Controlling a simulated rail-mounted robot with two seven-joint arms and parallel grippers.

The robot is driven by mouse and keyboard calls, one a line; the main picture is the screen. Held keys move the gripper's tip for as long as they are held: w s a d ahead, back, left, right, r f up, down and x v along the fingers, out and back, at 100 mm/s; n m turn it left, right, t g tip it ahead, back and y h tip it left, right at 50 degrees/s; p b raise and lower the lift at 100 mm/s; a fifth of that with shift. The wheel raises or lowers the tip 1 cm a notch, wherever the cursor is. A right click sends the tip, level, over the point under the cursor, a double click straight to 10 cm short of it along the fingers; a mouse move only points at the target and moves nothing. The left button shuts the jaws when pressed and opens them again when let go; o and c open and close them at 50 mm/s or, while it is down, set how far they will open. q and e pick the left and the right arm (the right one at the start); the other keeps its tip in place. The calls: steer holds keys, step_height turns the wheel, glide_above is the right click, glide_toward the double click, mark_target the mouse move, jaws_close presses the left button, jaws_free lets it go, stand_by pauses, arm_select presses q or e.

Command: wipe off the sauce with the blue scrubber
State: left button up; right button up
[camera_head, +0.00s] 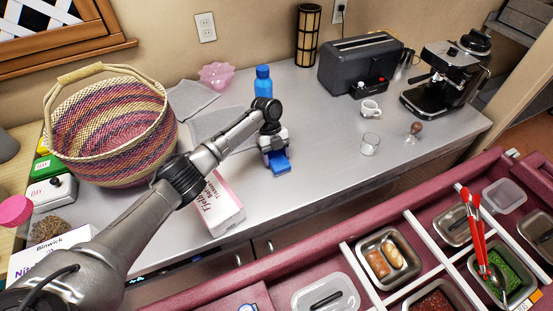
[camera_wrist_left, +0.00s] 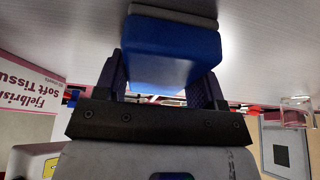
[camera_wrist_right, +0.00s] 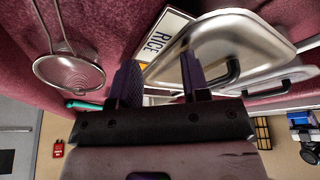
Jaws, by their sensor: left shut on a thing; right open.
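The blue scrubber (camera_head: 280,164) is at the middle of the grey metal counter, pointing toward its front edge. My left gripper (camera_head: 273,148) is shut on it from above. The left wrist view shows the scrubber (camera_wrist_left: 172,52) between the two fingers, with a grey layer on its far side. It is close to the counter; I cannot tell if it touches. No sauce shows in any view; any under the scrubber or gripper is hidden.
A blue bottle (camera_head: 263,85) stands behind the gripper. A pink-and-white tissue box (camera_head: 220,205) is at front left, and a woven basket (camera_head: 115,130) further left. A glass (camera_head: 369,144) and a white cup (camera_head: 371,108) stand right. The counter between is clear.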

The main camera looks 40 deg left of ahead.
mark_target(264, 169)
arm_select(q)
steer(key=shift+s+a+f, duration=0.15)
steer(key=shift+a+f, duration=0.05)
arm_select(e)
steer(key=shift+f, duration=0.1)
arm_select(q)
steer(key=shift+s+a+r+p, duration=0.1)
steer(key=shift+s+a+p, duration=0.45)
steer(key=shift+p, duration=0.5)
arm_select(e)
steer(key=shift+w, duration=0.1)
arm_select(q)
steer(key=shift+s, duration=0.15)
arm_select(e)
steer(key=shift+d+g, duration=0.1)
steer(key=shift+g, duration=0.2)
arm_select(q)
steer(key=shift+s+a+p, duration=0.1)
steer(key=shift+s+p, duration=0.05)
steer(key=shift+p, duration=0.3)
arm_select(e)
steer(key=shift+r, duration=0.25)
